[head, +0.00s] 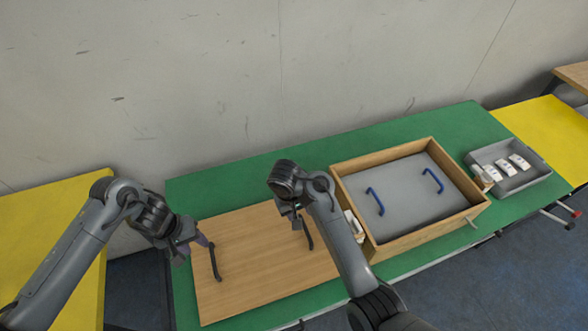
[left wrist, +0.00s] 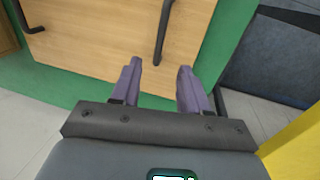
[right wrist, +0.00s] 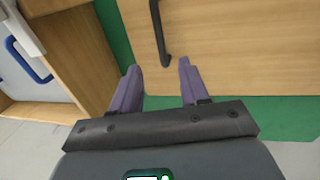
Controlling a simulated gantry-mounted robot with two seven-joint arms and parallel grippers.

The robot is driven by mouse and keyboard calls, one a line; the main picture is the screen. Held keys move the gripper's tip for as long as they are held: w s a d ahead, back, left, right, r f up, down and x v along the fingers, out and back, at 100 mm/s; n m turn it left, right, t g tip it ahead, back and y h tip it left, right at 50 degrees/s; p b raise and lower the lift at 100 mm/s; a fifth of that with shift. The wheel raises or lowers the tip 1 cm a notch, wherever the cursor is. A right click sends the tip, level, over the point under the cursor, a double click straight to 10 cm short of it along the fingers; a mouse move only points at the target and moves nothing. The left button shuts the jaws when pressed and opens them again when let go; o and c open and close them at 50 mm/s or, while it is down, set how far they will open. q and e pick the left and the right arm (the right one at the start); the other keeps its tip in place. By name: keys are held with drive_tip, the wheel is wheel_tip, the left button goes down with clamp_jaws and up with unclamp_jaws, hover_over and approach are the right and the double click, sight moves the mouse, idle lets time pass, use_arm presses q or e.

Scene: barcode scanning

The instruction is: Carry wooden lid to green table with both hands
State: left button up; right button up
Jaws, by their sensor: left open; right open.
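The wooden lid (head: 255,262) lies flat on the green table (head: 385,130), left of the wooden box. It has two dark handles, a left one (head: 214,262) and a right one (head: 308,233). My left gripper (head: 203,241) is open and empty close to the left handle, which shows ahead of its fingers in the left wrist view (left wrist: 163,32). My right gripper (head: 299,212) is open near the right handle, which shows ahead of its fingers in the right wrist view (right wrist: 159,35). Neither gripper holds a handle.
The wooden box (head: 440,148) stands right of the lid, with a grey inner panel (head: 405,190) bearing two blue handles. A grey tray (head: 535,177) with several white items is further right. Yellow tables (head: 35,235) stand at both sides. A wall (head: 200,80) is behind.

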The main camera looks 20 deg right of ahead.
drive_tip(key=shift+a+r, duration=0.15)
drive_tip(key=shift+r, duration=0.4)
